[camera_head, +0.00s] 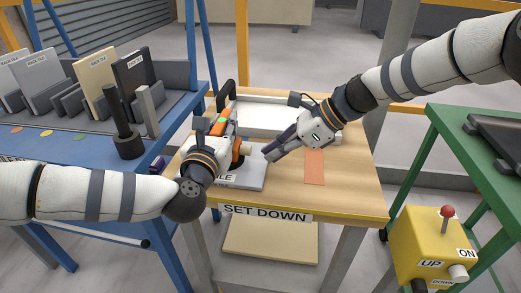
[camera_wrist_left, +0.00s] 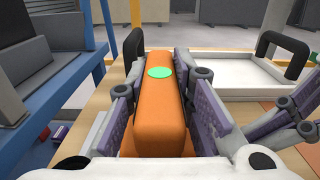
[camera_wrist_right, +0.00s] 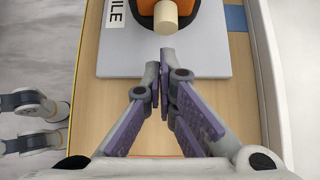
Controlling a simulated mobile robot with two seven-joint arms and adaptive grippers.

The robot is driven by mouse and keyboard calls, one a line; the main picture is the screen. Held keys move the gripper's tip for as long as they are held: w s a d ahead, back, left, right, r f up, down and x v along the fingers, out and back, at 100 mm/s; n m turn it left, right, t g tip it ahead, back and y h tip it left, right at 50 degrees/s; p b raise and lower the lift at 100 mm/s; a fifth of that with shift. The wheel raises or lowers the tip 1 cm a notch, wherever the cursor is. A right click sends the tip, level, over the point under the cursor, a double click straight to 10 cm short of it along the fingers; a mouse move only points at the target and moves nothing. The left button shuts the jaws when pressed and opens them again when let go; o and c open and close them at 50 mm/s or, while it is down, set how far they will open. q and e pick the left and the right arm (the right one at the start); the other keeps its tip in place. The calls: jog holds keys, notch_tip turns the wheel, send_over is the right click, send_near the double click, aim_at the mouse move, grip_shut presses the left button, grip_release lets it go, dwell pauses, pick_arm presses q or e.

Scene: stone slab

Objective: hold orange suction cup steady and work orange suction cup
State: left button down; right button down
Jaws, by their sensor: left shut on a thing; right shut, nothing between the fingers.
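The orange suction cup (camera_head: 218,128) has a green dot on top and a cream knob (camera_wrist_right: 172,17) on its side. It stands on a light grey slab (camera_head: 252,179) with a label ending in "ILE". My left gripper (camera_head: 226,130) is shut on the orange body, with a finger along each side in the left wrist view (camera_wrist_left: 160,90). My right gripper (camera_head: 270,153) is shut and empty. In the right wrist view its closed fingertips (camera_wrist_right: 161,80) are over the slab's near edge, apart from the knob. The cup's underside is hidden.
The slab lies on a wooden table (camera_head: 350,190) marked "SET DOWN". A white tray (camera_head: 262,104) is behind the cup, and an orange strip (camera_head: 315,172) lies to the right. A blue bench (camera_head: 65,150) with upright tiles is left. A yellow control box (camera_head: 425,235) is front right.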

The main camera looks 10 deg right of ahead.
jog(key=v, duration=1)
jog(key=shift+d, duration=0.15)
dwell(0.5)
pick_arm(q)
jog(key=c, duration=1.3)
grip_release()
jog(key=v, duration=1.2)
